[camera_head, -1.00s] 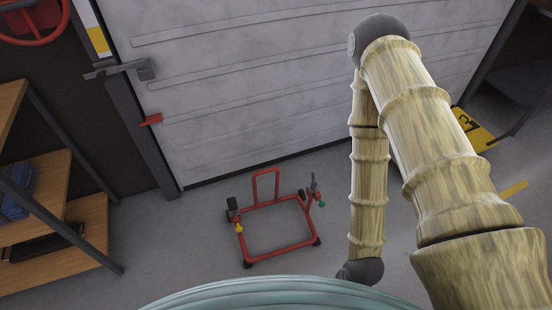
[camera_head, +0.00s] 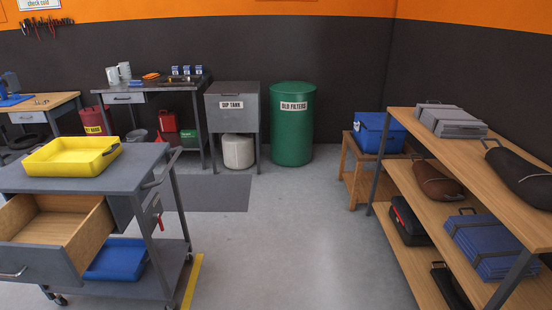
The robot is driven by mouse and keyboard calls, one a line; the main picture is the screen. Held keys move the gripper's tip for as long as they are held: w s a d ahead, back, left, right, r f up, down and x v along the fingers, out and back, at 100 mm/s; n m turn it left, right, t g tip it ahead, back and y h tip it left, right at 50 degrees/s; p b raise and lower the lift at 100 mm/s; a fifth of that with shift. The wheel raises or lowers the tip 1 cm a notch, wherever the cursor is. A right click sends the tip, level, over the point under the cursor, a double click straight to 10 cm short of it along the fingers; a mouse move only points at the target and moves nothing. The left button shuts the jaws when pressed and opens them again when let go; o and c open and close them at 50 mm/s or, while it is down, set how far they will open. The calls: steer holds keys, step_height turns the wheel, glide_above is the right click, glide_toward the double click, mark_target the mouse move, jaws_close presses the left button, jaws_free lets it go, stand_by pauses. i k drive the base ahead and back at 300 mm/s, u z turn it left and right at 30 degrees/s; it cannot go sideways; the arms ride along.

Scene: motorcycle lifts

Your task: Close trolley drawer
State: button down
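A grey trolley (camera_head: 30,180) on casters stands at the left of the head view. Its wooden-sided drawer (camera_head: 84,237) is pulled far out toward the front left, and its inside looks empty. The drawer's grey front with a bar handle (camera_head: 12,273) is at the left edge, partly cut off by the frame. A yellow tray (camera_head: 72,157) sits on the trolley top, and a blue tray (camera_head: 116,259) lies on the lower shelf, partly hidden by the drawer. My gripper and arm are not in view.
Wooden shelves (camera_head: 437,254) with cases and bags stand at right. A wooden stool (camera_head: 358,178) holds a blue box. A green drum (camera_head: 292,135), a dip tank (camera_head: 232,108) and workbenches (camera_head: 143,90) line the back wall. Open floor (camera_head: 290,245) lies between trolley and shelves.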

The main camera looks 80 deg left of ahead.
mark_target(49, 240)
steer(key=u, duration=5)
steer(key=k, duration=0.4)
steer(key=z, duration=0.35)
steer(key=i, duration=0.5)
